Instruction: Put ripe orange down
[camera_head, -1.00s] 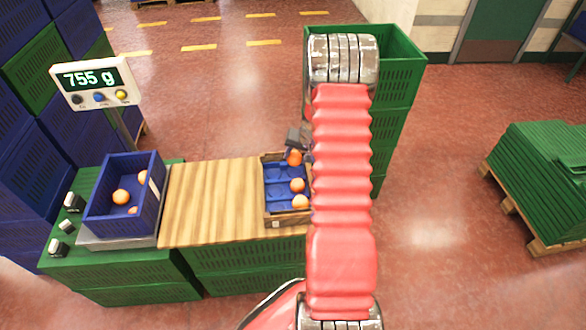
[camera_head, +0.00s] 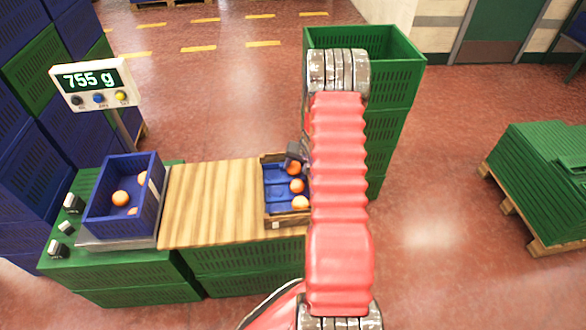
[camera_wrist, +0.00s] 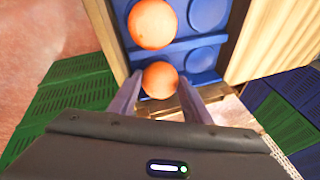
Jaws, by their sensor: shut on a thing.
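An orange (camera_head: 294,169) is between the fingers of my gripper (camera_head: 296,154) at the far end of the tray (camera_head: 264,203). In the wrist view the fingers (camera_wrist: 161,92) stand on either side of this orange (camera_wrist: 160,78). The tray has wooden-looking walls and a blue insert (camera_wrist: 203,58) with round cups. The held orange is low, at the far end of the right-hand column in the head view; whether it touches its cup is unclear. Two more oranges (camera_head: 297,186) (camera_head: 300,202) sit in that column. The left-hand cups look empty.
A blue crate (camera_head: 112,222) with a few oranges stands on a scale (camera_head: 88,88) reading 755 g, on the left. A wooden board (camera_head: 210,203) lies between it and the tray. A tall green crate stack (camera_head: 392,110) stands behind my arm. Green stacked pieces (camera_head: 530,185) are at right.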

